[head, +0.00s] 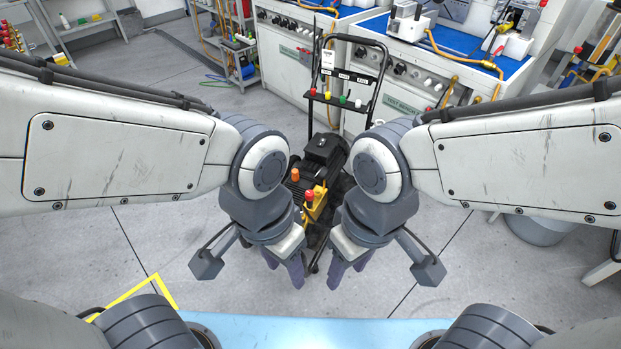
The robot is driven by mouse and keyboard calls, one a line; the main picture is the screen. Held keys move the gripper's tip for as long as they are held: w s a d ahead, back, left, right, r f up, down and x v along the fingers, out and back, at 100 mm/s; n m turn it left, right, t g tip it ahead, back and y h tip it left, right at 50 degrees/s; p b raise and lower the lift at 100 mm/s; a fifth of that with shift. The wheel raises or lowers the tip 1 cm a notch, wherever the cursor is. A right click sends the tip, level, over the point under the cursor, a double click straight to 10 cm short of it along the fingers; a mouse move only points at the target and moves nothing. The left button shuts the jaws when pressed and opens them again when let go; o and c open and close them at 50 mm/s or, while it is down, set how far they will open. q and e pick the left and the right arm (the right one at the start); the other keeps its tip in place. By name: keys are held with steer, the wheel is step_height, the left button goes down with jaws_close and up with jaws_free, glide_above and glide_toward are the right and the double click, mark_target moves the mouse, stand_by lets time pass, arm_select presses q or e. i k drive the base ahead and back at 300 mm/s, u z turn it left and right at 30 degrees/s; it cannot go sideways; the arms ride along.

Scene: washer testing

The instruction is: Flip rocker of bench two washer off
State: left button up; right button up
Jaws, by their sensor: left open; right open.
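A black pressure washer (327,147) on a wheeled cart stands on the floor ahead, between my two arms. It has a tall black handle frame (381,68) with several coloured nozzles on its crossbar, and a yellow part (315,204) with red and orange knobs low at the front. Its lower sides are hidden behind my wrists. I cannot make out a rocker switch on it. My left gripper (285,270) is open and empty, pointing down just left of the cart's lower front. My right gripper (348,271) is open and empty, just right of it.
A white test bench (413,75) with a blue top stands behind the washer. Another bench (285,55) stands to its left. A grey bin (540,228) is on the right, partly hidden by my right arm. The floor left of the cart is clear; yellow tape (130,291) marks it near me.

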mark_target(322, 142)
steer(key=z, duration=0.55)
steer(key=k, duration=1.35)
steer(key=z, duration=0.25)
steer(key=i, duration=0.45)
steer(key=u, duration=1.05)
steer(key=i, duration=2.05)
steer(key=z, duration=0.55)
